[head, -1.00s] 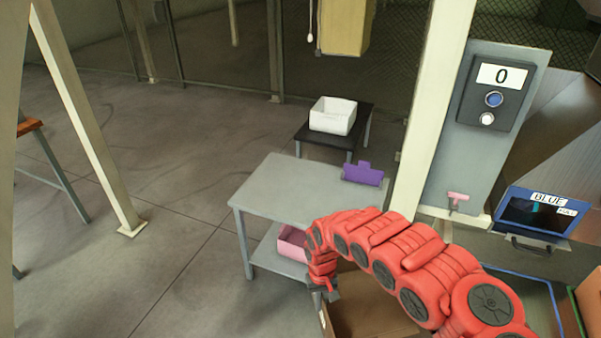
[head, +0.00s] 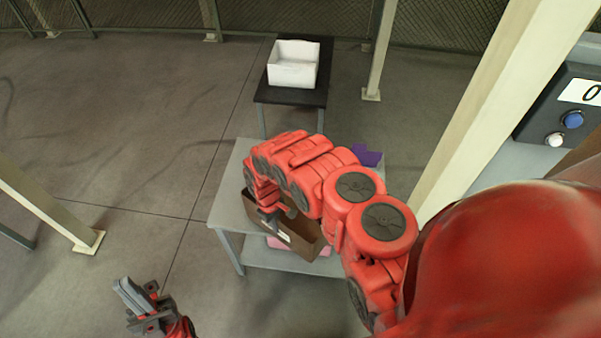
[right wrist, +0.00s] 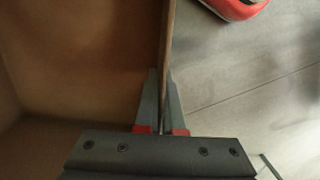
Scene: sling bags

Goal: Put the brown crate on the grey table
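The brown crate (head: 303,238) hangs tilted from my right gripper (head: 268,212) in the head view, at the near side of the grey table (head: 229,203). It covers part of the tabletop and lower shelf; I cannot tell whether it touches the table. In the right wrist view my right gripper (right wrist: 162,105) is shut on the crate's thin wall (right wrist: 167,45), one finger on each side. The crate's inside (right wrist: 85,60) fills the left of that view. My left gripper (head: 132,297) is empty, low at the lower left, away from the table; its finger gap is unclear.
A purple object (head: 366,156) lies at the table's back right. Something pink (head: 275,242) shows on the lower shelf. A black table (head: 315,98) with a white bin (head: 293,66) stands behind. A cream post (head: 470,125) rises on the right. Floor at left is clear.

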